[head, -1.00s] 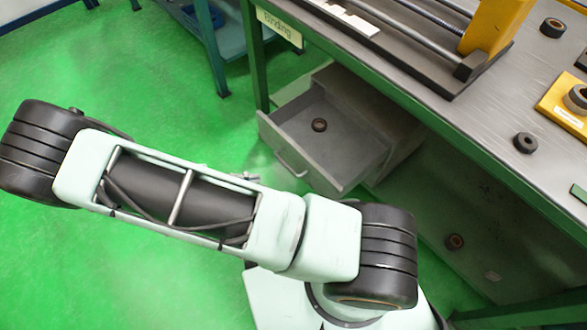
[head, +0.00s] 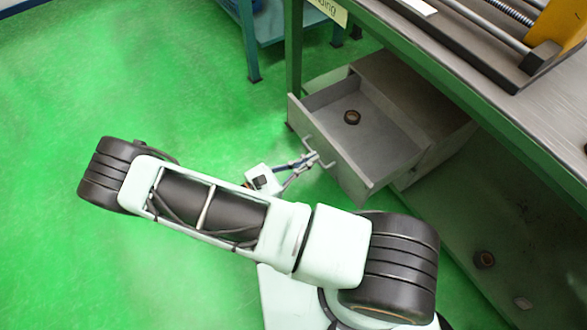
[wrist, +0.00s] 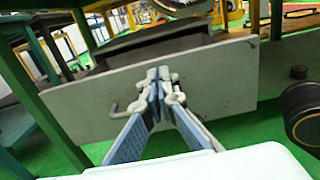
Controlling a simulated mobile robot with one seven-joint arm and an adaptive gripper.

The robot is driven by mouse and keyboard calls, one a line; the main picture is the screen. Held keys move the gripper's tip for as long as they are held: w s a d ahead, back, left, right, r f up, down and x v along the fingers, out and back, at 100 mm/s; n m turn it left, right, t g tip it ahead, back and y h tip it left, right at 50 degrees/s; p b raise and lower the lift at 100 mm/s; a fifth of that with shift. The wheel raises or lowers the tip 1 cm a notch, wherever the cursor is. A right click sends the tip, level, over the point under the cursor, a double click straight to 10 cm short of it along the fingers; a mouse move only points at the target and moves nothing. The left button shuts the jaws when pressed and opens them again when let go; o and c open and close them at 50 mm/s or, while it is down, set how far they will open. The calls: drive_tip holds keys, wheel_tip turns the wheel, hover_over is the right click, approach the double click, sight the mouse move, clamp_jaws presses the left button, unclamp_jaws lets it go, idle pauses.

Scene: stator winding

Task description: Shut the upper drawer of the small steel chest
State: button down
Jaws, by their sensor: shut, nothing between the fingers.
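The small steel chest (head: 425,85) stands under the workbench. Its grey drawer (head: 388,145) is pulled well out, with a dark ring (head: 352,117) lying inside. The drawer's front panel also fills the middle of the wrist view (wrist: 215,85). A bar handle (head: 327,164) is on that front; in the wrist view its hooked end (wrist: 128,108) shows left of my fingers, the rest hidden behind them. My gripper (head: 312,157) is shut and empty, fingertips together (wrist: 160,78) at the drawer front by the handle. I cannot tell whether they touch it.
The workbench top (head: 490,75) overhangs the chest, and a green leg (head: 293,50) stands beside the drawer. A loose ring (head: 484,260) lies on the surface under the bench. Green floor (head: 120,80) is clear on the left.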

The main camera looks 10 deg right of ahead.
sight(333, 147)
drive_tip(key=shift+b+x, duration=0.4)
drive_tip(key=shift+x, duration=2)
